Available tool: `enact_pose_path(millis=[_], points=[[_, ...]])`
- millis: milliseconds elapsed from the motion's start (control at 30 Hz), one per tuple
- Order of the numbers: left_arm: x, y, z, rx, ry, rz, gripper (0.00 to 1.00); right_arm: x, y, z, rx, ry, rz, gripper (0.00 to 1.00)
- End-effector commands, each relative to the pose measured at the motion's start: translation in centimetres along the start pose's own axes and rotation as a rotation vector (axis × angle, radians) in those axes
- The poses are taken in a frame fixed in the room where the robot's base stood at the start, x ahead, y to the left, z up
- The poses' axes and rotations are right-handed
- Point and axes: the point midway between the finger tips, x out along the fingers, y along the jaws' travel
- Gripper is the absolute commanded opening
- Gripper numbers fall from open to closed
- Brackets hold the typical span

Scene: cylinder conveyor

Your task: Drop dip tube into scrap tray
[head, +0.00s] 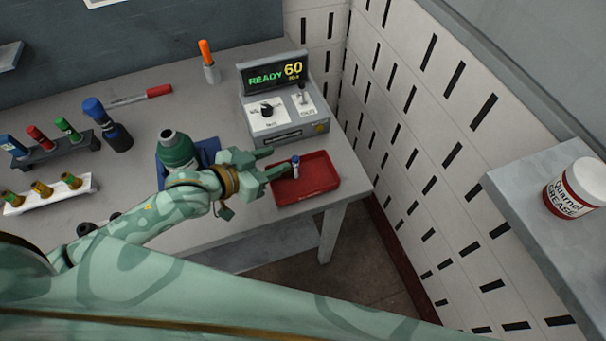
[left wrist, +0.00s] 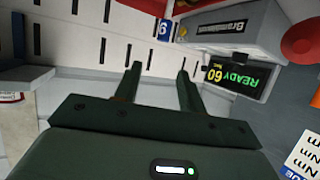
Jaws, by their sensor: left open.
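The red scrap tray (head: 322,184) lies at the table's right front corner. My left gripper (head: 284,164) reaches over the tray's left edge. Its two fingers are open and also show in the left wrist view (left wrist: 158,70), with nothing seen between them. A small piece with a blue top and pale lower part (head: 295,165), perhaps the dip tube, shows against the tray just beyond the fingertips. I cannot tell whether it touches the tray floor. My right gripper is not in view.
A grey control box reading "READY 60" (head: 283,98) stands right behind the tray. A green bottle (head: 178,149) in a blue holder is left of my gripper. Racks (head: 48,148) with coloured parts stand at the left. The slotted wall (head: 400,130) is close on the right.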

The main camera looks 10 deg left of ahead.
Motion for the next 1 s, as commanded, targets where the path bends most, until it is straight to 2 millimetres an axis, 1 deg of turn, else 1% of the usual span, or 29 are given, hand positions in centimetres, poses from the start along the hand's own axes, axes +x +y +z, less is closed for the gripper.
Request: enact_pose_path(millis=[33, 200, 300, 400, 567, 1000], points=[[-1.6, 0.1, -0.1, 0.003, -0.004, 0.003, 0.40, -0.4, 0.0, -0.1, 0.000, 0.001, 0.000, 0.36], [-5.8, 0.1, 0.1, 0.000, -0.005, 0.002, 0.40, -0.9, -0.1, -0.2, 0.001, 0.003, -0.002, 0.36], [-7.5, 0.0, 0.0, 0.000, -0.003, 0.001, 0.40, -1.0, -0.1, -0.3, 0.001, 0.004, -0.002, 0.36], [-8.5, 0.0, 0.0, -0.002, -0.001, 0.001, 0.40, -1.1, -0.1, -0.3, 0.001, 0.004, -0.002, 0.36], [-9.1, 0.0, 0.0, -0.001, 0.000, 0.001, 0.40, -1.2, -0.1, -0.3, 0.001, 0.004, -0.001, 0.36], [-9.1, 0.0, 0.0, -0.001, 0.001, 0.001, 0.40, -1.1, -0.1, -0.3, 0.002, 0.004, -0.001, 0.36]])
